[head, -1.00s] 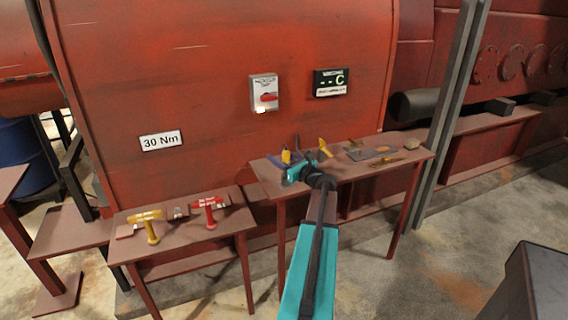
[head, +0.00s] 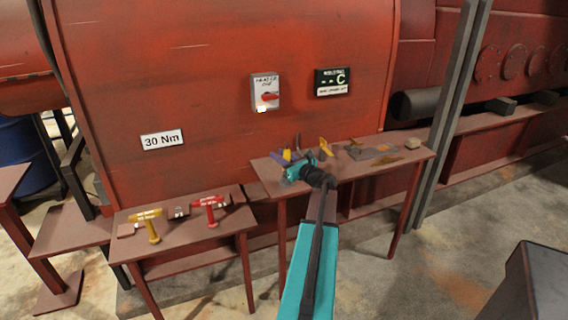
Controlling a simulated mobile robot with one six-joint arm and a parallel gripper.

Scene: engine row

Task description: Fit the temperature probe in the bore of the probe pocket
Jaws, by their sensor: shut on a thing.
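My gripper (head: 297,172) is over the left part of the right-hand bench (head: 350,172), at the end of my teal arm. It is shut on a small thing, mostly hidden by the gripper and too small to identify. Small purple and yellow shapes (head: 287,155) show just behind the gripper, and a thin dark upright piece (head: 298,142) stands beside them. I cannot tell which of these is the temperature probe or the probe pocket, and no bore can be made out.
A yellow-orange piece (head: 325,146), a grey plate (head: 365,153) and a tan lump (head: 412,143) lie on the right-hand bench. The left bench (head: 190,228) holds a yellow tool (head: 149,220) and a red tool (head: 210,205). A switch box (head: 265,92) and a display (head: 332,82) are on the red casing behind.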

